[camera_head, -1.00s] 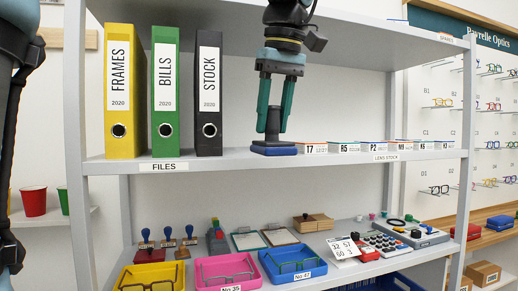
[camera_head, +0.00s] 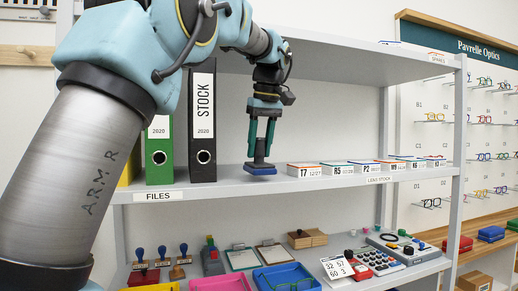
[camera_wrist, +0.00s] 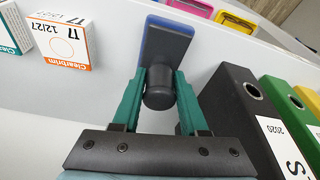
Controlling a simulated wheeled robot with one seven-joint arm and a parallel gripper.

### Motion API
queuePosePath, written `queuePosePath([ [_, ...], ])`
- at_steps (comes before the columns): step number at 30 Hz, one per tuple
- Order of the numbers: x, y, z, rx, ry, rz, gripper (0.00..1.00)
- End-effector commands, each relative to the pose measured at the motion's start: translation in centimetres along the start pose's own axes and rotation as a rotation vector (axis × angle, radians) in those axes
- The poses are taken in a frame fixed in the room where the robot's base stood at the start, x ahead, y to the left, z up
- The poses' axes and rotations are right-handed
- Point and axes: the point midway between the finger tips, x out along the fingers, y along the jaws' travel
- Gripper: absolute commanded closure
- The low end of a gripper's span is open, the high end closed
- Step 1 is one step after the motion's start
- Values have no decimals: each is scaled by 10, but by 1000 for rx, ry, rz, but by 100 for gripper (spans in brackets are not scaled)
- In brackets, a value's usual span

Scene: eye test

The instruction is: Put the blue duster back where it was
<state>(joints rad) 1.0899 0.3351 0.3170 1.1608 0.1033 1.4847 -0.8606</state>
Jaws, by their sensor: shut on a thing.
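The blue duster has a dark handle and a flat base with a blue pad (camera_head: 261,171). In the head view it is upright at the middle shelf, between the STOCK binder (camera_head: 203,125) and the T7 lens box (camera_head: 305,170). I cannot tell whether the pad touches the shelf. My gripper (camera_head: 262,140) points down with its green fingers shut on the handle. In the wrist view the fingers (camera_wrist: 160,105) flank the dark rounded handle, and the duster's base (camera_wrist: 166,42) shows beyond them.
A row of lens boxes (camera_head: 365,166) stands right of the duster. A green BILLS binder (camera_head: 159,150) stands left of STOCK. The upper shelf (camera_head: 350,55) overhangs my gripper. Stamps, trays and a calculator (camera_head: 388,258) are on the shelf below. My arm covers much of the left.

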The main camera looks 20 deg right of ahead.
Motion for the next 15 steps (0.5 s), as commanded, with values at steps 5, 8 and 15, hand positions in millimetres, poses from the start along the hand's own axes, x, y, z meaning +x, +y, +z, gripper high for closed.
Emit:
queuePosePath([
  [5, 11, 7, -13, 2, -2, -1, 100],
  [8, 18, 6, -10, 2, -1, 0, 100],
  [15, 19, 6, -10, 1, 0, 0, 100],
])
